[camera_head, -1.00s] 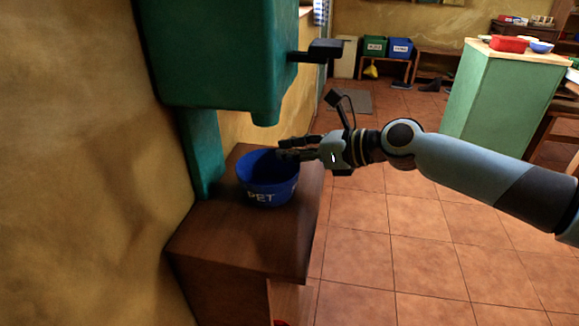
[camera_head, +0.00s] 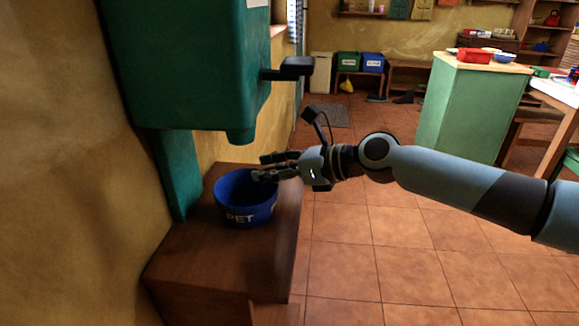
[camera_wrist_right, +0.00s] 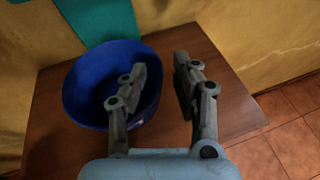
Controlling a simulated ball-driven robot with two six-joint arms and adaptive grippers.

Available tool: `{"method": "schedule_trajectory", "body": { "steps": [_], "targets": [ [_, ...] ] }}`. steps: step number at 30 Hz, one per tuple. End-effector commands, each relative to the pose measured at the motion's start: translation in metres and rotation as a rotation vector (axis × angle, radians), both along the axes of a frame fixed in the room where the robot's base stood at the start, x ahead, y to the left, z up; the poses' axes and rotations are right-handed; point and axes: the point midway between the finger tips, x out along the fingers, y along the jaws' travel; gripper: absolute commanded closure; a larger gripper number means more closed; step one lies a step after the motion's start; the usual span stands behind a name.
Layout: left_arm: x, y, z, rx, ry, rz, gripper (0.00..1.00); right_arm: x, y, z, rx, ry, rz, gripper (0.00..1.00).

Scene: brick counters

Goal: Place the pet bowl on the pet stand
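The blue pet bowl (camera_head: 245,210) with white "PET" lettering stands upright and empty on a brown wooden cabinet (camera_head: 225,258). It also shows in the right wrist view (camera_wrist_right: 84,85). My right gripper (camera_head: 260,167) reaches in from the right at the bowl's right rim. In the right wrist view its two fingers (camera_wrist_right: 160,66) are apart: one is over the inside of the bowl, the other outside it to the right, with the rim between them. I cannot tell whether either touches the bowl. My left gripper is not in view. No pet stand can be made out for sure.
A green dispenser (camera_head: 185,65) with a dark lever (camera_head: 290,70) hangs just above the bowl, against the yellow wall. Green (camera_head: 348,62) and blue (camera_head: 373,63) bins stand at the back. A green counter (camera_head: 470,110) is at right. The tiled floor (camera_head: 400,265) between is clear.

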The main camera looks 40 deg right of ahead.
Motion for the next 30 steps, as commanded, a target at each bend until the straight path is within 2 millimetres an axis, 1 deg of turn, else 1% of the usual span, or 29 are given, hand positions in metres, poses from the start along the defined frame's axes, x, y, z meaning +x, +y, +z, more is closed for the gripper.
{"method": "schedule_trajectory", "body": {
  "steps": [5, 6, 10, 12, 21, 25, 30],
  "targets": [
    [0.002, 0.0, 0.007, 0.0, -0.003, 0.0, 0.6, -0.031, -0.015, 0.011, -0.008, 0.007, 0.004, 0.71],
    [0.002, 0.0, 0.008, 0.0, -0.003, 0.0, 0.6, -0.04, -0.018, 0.014, -0.008, 0.008, 0.005, 0.71],
    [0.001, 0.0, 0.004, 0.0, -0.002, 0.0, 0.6, -0.061, -0.028, 0.02, -0.007, 0.011, 0.006, 0.71],
    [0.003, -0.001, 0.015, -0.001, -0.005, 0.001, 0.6, -0.065, -0.03, 0.028, 0.002, 0.005, 0.001, 0.71],
    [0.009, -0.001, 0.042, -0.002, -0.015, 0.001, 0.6, -0.086, -0.041, 0.037, 0.001, 0.006, 0.001, 0.71],
    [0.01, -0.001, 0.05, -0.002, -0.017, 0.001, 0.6, -0.094, -0.044, 0.039, 0.001, 0.006, 0.001, 0.71],
    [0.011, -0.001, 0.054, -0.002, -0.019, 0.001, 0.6, -0.098, -0.048, 0.037, -0.008, 0.003, 0.001, 0.71]
  ]
}}
